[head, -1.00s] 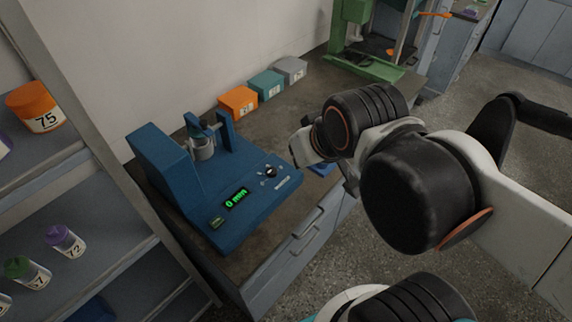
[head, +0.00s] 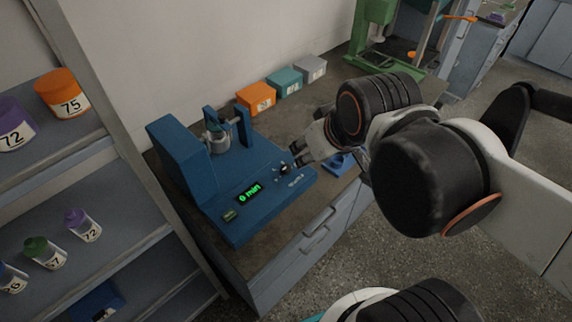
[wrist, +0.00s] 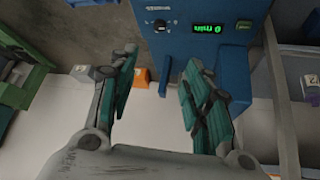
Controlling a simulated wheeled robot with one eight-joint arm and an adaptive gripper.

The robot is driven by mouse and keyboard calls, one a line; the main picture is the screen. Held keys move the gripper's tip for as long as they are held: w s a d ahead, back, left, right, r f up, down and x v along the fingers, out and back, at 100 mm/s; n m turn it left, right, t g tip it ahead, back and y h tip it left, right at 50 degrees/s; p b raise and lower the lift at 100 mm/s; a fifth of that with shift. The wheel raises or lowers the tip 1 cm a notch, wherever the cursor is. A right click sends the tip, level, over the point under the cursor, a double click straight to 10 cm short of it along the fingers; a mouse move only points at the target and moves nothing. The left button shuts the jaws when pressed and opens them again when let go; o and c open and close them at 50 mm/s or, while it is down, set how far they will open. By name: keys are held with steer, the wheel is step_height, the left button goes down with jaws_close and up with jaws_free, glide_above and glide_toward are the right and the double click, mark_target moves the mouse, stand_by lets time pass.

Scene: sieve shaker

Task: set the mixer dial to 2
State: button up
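The blue mixer (head: 215,175) stands on the bench, with a lit green display (head: 248,192) that reads 0 min. Its small dark dial (head: 284,169) sits on the sloping panel near the right edge. In the wrist view the dial (wrist: 159,25) is near the top, beside the display (wrist: 207,28), which appears upside down. My gripper (wrist: 160,60) is open, with nothing between its fingers. In the head view my gripper (head: 299,155) is just to the right of and behind the dial, apparently without touching it; the exact gap is hard to tell.
Orange (head: 255,98), teal (head: 285,82) and grey (head: 311,69) boxes line the wall behind the mixer. A shelf (head: 85,150) with labelled jars stands at the left. A blue object (head: 341,163) lies right of the mixer. A green machine (head: 372,35) stands farther back.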

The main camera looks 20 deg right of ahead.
steer(key=w+f+n+g+p, duration=0.1)
steer(key=w+n+g, duration=0.2)
steer(key=w+n, duration=0.55)
steer(key=n+g+p, duration=0.2)
steer(key=n+g, duration=0.2)
steer(key=n, duration=0.5)
glide_toward(286, 167)
step_height(286, 167, down, 9)
steer(key=b, duration=0.4)
steer(key=shift+s+r+b, duration=0.1)
steer(key=shift+r+b, duration=0.05)
steer(key=shift+b, duration=0.2)
steer(key=c, duration=1.1)
